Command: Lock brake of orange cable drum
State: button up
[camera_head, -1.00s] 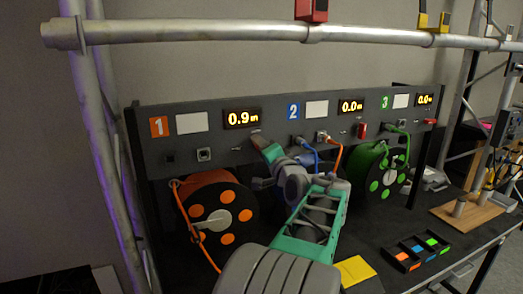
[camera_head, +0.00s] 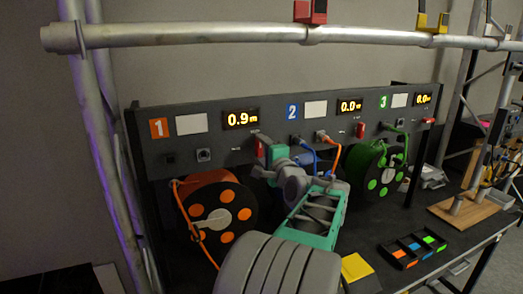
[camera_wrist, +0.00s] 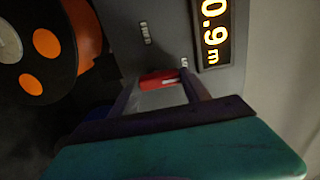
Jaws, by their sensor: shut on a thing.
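The orange cable drum (camera_head: 218,215), with a dark face and orange spots, hangs under the panel section marked 1. Part of it also shows at the upper left of the wrist view (camera_wrist: 45,45). A small red brake lever (camera_head: 260,147) stands about upright on the panel, below the 0.9 m readout (camera_head: 241,118). My gripper (camera_wrist: 158,78) is shut on this red lever, which shows between its fingertips in the wrist view. Small labels lie beside the lever, too small to read. In the head view my gripper partly hides the lever's surroundings.
Blue and orange plugs (camera_head: 321,137) sit in the panel right of my gripper. A second red lever (camera_head: 360,130) and the green drum (camera_head: 378,175) are further right. A truss tube (camera_head: 200,33) crosses above. A tray of coloured blocks (camera_head: 413,248) lies on the table.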

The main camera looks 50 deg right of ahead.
jog(key=o, duration=1.4)
jog(key=b+v, duration=0.2)
jog(key=v, duration=0.5)
jog(key=shift+s+a+b, duration=0.2)
jog(key=shift+s+b, duration=0.1)
jog(key=shift+b, duration=0.05)
